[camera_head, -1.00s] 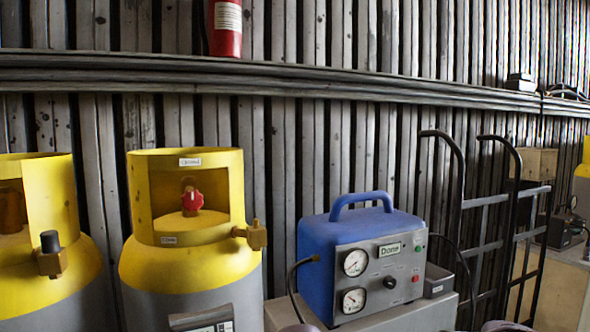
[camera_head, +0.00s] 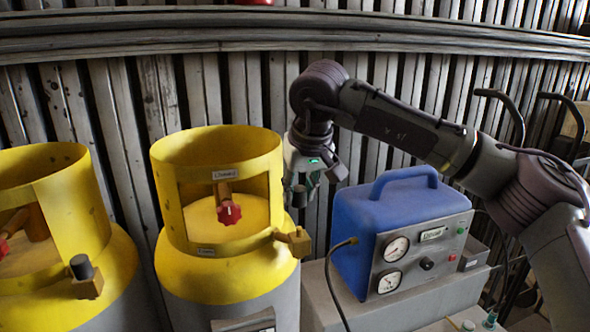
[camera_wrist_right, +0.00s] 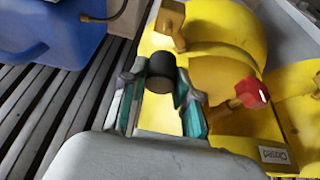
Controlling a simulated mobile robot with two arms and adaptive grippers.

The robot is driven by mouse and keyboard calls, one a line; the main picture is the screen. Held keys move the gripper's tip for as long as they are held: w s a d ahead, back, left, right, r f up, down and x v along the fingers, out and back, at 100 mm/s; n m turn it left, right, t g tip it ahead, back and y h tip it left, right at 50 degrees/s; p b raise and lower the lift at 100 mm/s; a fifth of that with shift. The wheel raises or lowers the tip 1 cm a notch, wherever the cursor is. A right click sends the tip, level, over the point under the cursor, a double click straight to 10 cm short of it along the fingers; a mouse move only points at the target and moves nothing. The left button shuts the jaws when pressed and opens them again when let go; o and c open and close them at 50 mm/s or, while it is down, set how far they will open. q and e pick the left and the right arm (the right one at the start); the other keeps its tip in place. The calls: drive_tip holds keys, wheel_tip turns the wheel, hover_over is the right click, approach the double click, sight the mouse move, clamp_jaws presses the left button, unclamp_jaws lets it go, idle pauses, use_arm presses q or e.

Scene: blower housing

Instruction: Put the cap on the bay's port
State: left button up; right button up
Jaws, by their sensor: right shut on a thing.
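My right gripper (camera_head: 312,172) is shut on a small black cap (camera_head: 299,196), to the right of the middle yellow-topped cylinder's collar (camera_head: 215,165). In the right wrist view, the cap (camera_wrist_right: 161,72) sits between the fingertips of the gripper (camera_wrist_right: 158,88). The middle cylinder's brass port (camera_head: 295,241) is bare and juts out to the right, below the cap in the head view. It also shows in the right wrist view (camera_wrist_right: 170,24), apart from the cap. My left gripper is not in view.
The left cylinder (camera_head: 50,190) has a black cap on its port (camera_head: 82,268). A red knob (camera_head: 229,213) sits inside the middle collar. A blue machine (camera_head: 400,215) with gauges and a hose (camera_head: 330,270) stands to the right. A ribbed wall (camera_head: 140,100) is behind.

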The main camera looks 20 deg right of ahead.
drive_tip(key=shift+w+r, duration=0.1)
drive_tip(key=shift+s+f+b, duration=0.35)
drive_tip(key=shift+f+b, duration=0.25)
drive_tip(key=shift+b, duration=0.1)
drive_tip(key=shift+f+b, duration=0.35)
drive_tip(key=b+x, duration=0.2)
drive_tip(key=shift+s+f, duration=0.15)
drive_tip(key=shift+f, duration=0.3)
drive_tip(key=shift+r, duration=0.4)
drive_tip(key=shift+s+p, duration=0.2)
drive_tip(key=shift+p, duration=0.1)
drive_tip(key=shift+f+b, duration=0.75)
drive_tip(key=shift+f, duration=0.85)
